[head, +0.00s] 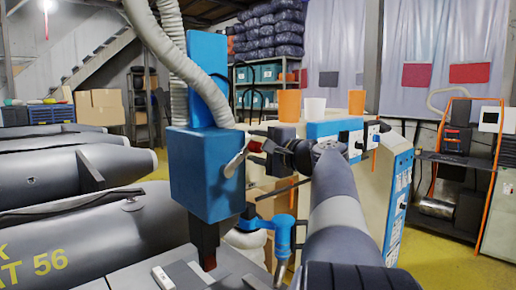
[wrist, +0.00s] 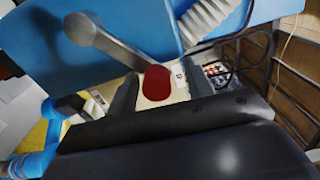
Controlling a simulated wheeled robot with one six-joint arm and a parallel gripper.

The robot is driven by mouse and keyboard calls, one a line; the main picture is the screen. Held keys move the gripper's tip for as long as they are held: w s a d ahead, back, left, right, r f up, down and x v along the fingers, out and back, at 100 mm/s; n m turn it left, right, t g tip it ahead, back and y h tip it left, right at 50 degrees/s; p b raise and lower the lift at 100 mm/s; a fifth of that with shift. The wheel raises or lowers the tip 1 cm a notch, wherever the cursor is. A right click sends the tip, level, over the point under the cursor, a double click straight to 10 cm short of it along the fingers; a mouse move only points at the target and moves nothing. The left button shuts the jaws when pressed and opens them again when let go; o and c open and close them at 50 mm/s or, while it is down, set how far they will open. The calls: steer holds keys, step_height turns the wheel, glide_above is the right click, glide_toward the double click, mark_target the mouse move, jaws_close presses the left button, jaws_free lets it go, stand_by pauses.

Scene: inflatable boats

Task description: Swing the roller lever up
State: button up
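The roller lever (head: 236,163) is a grey bar with a red knob on the front of a blue machine head (head: 205,185). In the head view it slants up to the right from its pivot. In the wrist view the grey lever (wrist: 110,45) runs from a round pivot at upper left down to the red knob (wrist: 157,83). My gripper (wrist: 162,90) has its dark fingers apart, one on each side of the knob, with gaps visible. In the head view my gripper (head: 261,141) is at the knob end, which it partly hides.
Grey inflatable boat tubes (head: 70,215) lie at left. A pale ribbed hose (head: 165,45) hangs over the blue head. A cabinet (head: 395,170) with cups on top stands behind my arm. A blue pipe (head: 283,228) is below my gripper.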

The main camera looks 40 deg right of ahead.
steer(key=shift+s+f, duration=0.1)
steer(key=shift+s, duration=0.05)
steer(key=s+d+b, duration=0.1)
steer(key=s, duration=0.9)
steer(key=shift+s+d+b, duration=0.2)
steer(key=shift+b, duration=0.15)
